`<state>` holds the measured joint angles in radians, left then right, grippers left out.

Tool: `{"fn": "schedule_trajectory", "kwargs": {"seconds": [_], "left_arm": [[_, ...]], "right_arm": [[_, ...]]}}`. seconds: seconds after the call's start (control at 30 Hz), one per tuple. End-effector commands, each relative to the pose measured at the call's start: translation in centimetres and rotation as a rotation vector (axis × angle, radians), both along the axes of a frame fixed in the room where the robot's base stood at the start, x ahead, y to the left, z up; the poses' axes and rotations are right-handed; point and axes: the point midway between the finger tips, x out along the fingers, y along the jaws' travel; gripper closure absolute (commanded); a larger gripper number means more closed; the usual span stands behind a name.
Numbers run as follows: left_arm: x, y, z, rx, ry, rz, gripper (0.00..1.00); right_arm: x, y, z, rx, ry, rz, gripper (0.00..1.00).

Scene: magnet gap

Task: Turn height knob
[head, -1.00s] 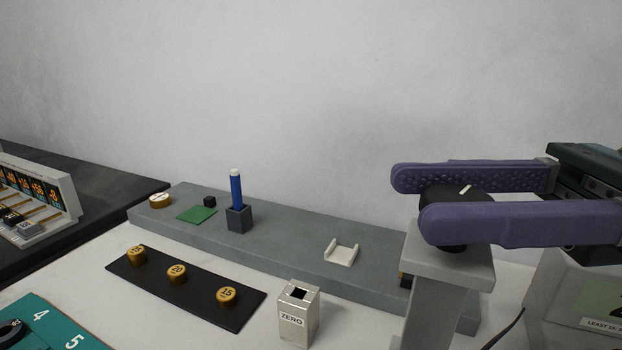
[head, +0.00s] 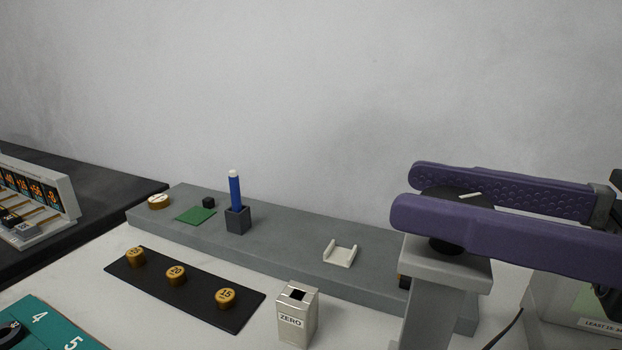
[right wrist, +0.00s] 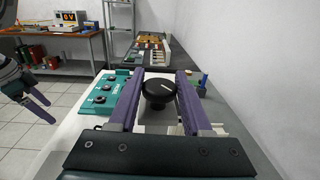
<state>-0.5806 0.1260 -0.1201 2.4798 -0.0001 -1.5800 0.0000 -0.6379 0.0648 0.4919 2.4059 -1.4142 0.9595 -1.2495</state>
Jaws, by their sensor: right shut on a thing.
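The black height knob (head: 450,193) with a white pointer line sits on top of a grey post (head: 432,300) at the right of the head view. My right gripper (head: 408,192) has its two purple fingers on either side of the knob, shut on it. In the right wrist view the knob (right wrist: 158,92) lies between the fingers, its white line visible on top. My left gripper (right wrist: 47,111) shows at the left of the right wrist view, away from the knob, its purple fingers apart and empty.
A grey rail (head: 290,258) carries a blue rod (head: 235,190) in a dark block, a green square (head: 195,215) and a white cradle (head: 340,254). In front lie a black mat (head: 200,296) with brass weights and a ZERO box (head: 298,318). A teal panel (head: 50,328) is at the lower left.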

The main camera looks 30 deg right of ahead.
Motion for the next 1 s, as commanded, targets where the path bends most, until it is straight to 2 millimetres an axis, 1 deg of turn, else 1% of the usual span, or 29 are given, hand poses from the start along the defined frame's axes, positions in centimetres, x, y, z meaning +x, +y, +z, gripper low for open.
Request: {"fn": "schedule_trajectory", "kwargs": {"seconds": [0.2, 0.4, 0.93, 0.97, 1.0], "left_arm": [[0.01, -0.02, 0.28, -0.001, 0.0, 0.001, 0.0], [0.02, -0.13, 0.39, -0.005, 0.0, 0.004, 0.0], [0.03, -0.26, 0.41, -0.01, -0.001, 0.007, 0.0], [0.04, -0.26, 0.42, -0.01, -0.001, 0.007, 0.0], [0.04, -0.26, 0.42, -0.01, -0.001, 0.006, 0.0]], "right_arm": [[-0.04, 0.04, 0.04, 0.003, 0.002, -0.124, 1.0], [-0.01, 0.01, 0.0, 0.001, 0.001, -0.188, 1.0], [0.02, 0.01, -0.04, -0.001, 0.0, -0.21, 1.0], [0.02, 0.01, -0.04, -0.001, 0.0, -0.21, 0.48], [0.02, 0.01, -0.04, -0.001, 0.0, -0.209, 0.43]]}}
